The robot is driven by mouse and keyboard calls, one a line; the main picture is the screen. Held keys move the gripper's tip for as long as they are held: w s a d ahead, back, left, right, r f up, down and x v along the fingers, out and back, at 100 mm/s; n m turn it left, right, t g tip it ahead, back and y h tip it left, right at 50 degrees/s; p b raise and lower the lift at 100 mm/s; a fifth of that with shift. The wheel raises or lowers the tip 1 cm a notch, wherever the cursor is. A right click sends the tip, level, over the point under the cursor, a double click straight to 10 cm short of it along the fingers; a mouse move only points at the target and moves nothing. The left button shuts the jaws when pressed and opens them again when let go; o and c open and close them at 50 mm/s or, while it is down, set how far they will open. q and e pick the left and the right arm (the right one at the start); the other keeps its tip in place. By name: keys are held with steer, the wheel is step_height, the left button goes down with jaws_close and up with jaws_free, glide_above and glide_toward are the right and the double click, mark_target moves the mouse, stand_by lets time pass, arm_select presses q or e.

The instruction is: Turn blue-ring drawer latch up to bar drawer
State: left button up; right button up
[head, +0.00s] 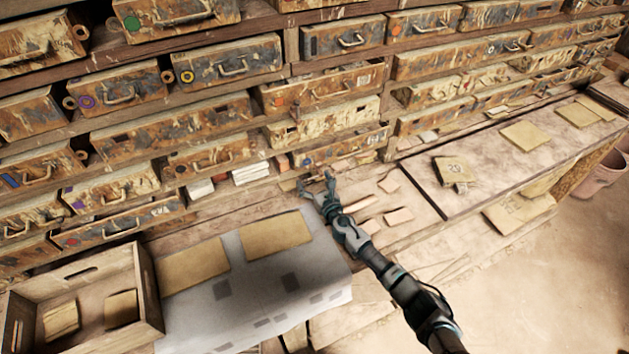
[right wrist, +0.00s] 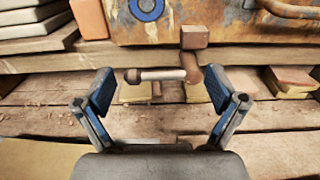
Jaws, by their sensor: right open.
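The blue-ring drawer (head: 345,150) is a worn, rusty front in the lower middle of the cabinet in the head view; its blue ring (right wrist: 145,9) shows at the top of the right wrist view. The latch (right wrist: 163,74) has a brown upper block, a short arm hanging down and a pale crossbar lying level with a dark knob at its left end. My right gripper (right wrist: 160,92) is open, with one finger on each side of the crossbar and no clear contact. In the head view my right gripper (head: 317,184) is just in front of this drawer. My left gripper is not in view.
Many drawers with metal handles fill the cabinet. A wooden ledge (head: 205,220) runs below them. A wooden crate (head: 150,290) and a grey cloth (head: 260,310) lie at the front left. Stacked tiles (right wrist: 35,30) stand left of the drawer in the right wrist view.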

steer(key=shift+a, duration=0.25)
steer(key=c, duration=0.6)
steer(key=shift+d, duration=0.1)
steer(key=c, duration=0.4)
steer(key=shift+d, duration=0.15)
steer(key=shift+c, duration=0.4)
steer(key=m, duration=0.4)
steer(key=shift+d+r+p, duration=0.2)
steer(key=shift+r+p, duration=0.1)
steer(key=shift+r, duration=0.1)
steer(key=o, duration=1.1)
steer(key=shift+d, duration=0.2)
